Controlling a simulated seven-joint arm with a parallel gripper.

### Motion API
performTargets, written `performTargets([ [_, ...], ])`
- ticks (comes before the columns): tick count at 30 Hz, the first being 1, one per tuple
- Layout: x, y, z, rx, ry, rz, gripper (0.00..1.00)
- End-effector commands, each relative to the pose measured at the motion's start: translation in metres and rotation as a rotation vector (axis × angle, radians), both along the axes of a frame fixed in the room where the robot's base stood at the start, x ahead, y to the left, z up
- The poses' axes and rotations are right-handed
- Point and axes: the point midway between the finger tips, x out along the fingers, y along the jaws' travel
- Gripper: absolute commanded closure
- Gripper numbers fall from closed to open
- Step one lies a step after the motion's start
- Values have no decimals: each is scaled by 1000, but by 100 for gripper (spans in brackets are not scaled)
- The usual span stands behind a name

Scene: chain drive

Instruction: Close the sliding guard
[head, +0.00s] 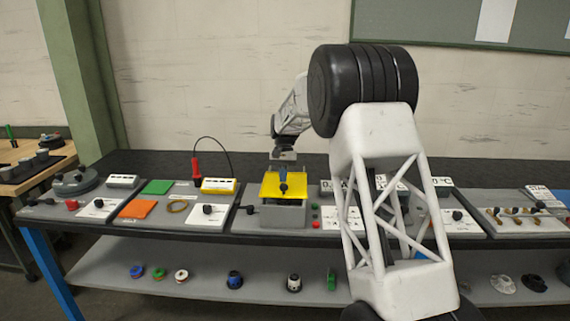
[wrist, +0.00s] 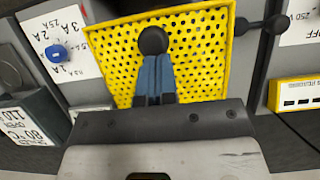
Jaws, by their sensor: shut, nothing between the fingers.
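The sliding guard is a yellow perforated plate (head: 271,184) on top of a grey box (head: 287,217) on the bench. It fills much of the upper wrist view (wrist: 205,60). A round black knob (head: 283,188) stands on the guard, and it also shows in the wrist view (wrist: 153,40). My gripper (wrist: 153,62) has its blue fingers together over the guard, their tips by the knob. Whether they touch the knob I cannot tell. My gripper holds nothing. How far the guard is slid along the box is not clear.
A black ball-ended handle (wrist: 272,25) sticks out beside the guard. A white panel with a blue knob (wrist: 58,52) and a yellow meter (wrist: 297,94) flank the box. Red and green buttons (head: 315,217) sit right of it. My arm hides part of the bench.

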Motion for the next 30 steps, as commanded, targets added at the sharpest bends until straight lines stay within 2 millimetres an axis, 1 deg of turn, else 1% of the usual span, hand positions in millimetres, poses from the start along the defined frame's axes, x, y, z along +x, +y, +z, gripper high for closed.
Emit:
performTargets([
  [1, -8, 0, -1, -1, 2, 0, 100],
  [6, -28, 0, -2, -1, 3, 0, 100],
  [13, -47, 0, -2, -1, 4, 1, 100],
  [19, -54, 0, -3, -1, 5, 0, 100],
  [30, -55, 0, -4, -1, 5, 0, 100],
])
